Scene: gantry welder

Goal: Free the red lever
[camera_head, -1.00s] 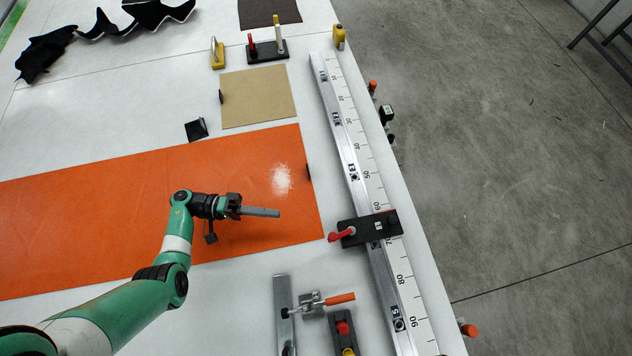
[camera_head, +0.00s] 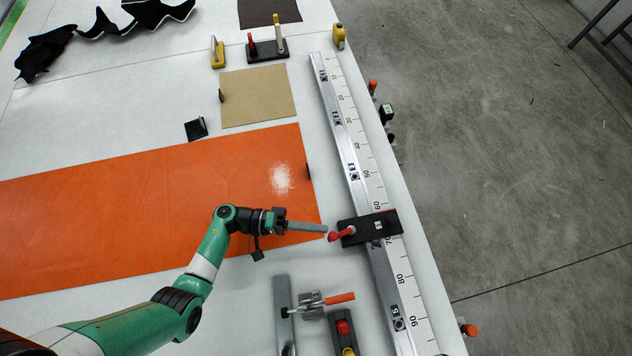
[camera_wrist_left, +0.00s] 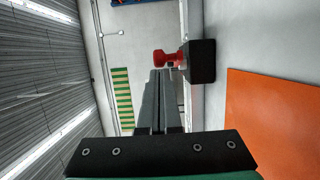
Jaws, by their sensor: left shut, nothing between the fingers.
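The red lever (camera_head: 341,233) sticks out to the left from a black block (camera_head: 380,225) that sits across the metal rail. In the left wrist view the red lever (camera_wrist_left: 168,58) shows just beyond my fingertips, with the black block (camera_wrist_left: 202,62) to its right. My left gripper (camera_head: 326,228) is shut and empty. Its fingertips are at or very near the lever's tip; I cannot tell whether they touch. It also shows in the left wrist view (camera_wrist_left: 157,74). My right gripper is not in view.
The metal rail (camera_head: 352,160) with a numbered scale runs along the table's right edge. An orange sheet (camera_head: 120,210) lies under my left arm. A clamp with an orange handle (camera_head: 340,298) and a metal bar (camera_head: 283,315) lie in front. A tan sheet (camera_head: 257,95) lies farther back.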

